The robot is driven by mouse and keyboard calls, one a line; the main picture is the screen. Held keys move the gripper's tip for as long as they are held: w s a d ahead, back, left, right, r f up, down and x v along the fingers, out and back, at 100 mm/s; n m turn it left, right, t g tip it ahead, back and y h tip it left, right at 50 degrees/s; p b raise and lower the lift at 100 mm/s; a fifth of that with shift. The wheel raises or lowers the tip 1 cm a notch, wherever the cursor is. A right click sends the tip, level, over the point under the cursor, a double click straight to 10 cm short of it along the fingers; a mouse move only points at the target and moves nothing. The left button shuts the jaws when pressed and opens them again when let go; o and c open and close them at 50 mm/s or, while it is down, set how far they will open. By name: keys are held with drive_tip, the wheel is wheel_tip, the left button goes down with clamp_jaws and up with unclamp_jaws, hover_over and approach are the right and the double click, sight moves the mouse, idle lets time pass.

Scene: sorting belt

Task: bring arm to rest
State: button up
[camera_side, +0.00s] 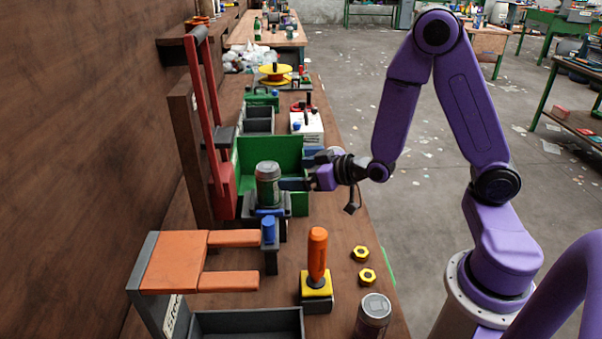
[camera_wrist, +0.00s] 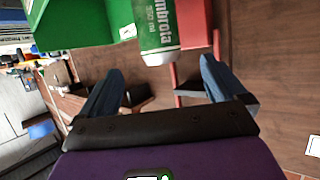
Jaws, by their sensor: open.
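My gripper (camera_wrist: 163,90) is open, with its two dark blue fingers spread apart in the wrist view. The can stands upright on a dark stand (camera_side: 270,209) in front of a green bin. In the wrist view the can (camera_wrist: 157,32) shows ahead of the fingers, and a gap lies between it and them. My purple arm is stretched out from the right.
The green bin (camera_side: 246,150) stands just behind the can. A red lever press (camera_side: 222,186) is at its left. An orange-handled tool (camera_side: 317,256), yellow nuts (camera_side: 360,253) and another can (camera_side: 373,313) stand nearer the front. Open floor (camera_side: 410,240) lies right of the bench.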

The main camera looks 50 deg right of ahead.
idle(0.3)
drive_tip(key=s+a+r+n+g+y, duration=0.25)
drive_tip(key=s+a+n+g, duration=0.25)
drive_tip(key=s+a+g, duration=0.5)
drive_tip(key=s+d+r+n+g+h, duration=0.1)
drive_tip(key=s+d+n+h, duration=0.1)
drive_tip(key=s, duration=0.7)
drive_tip(key=s+d+r+n+g+h, duration=0.1)
drive_tip(key=s+d+n+g+h, duration=0.1)
drive_tip(key=s, duration=0.7)
drive_tip(key=shift+d+r+n+h, duration=0.2)
drive_tip(key=shift+d+n+h, duration=0.15)
drive_tip(key=shift+d+n, duration=0.45)
drive_tip(key=shift+c, duration=0.4)
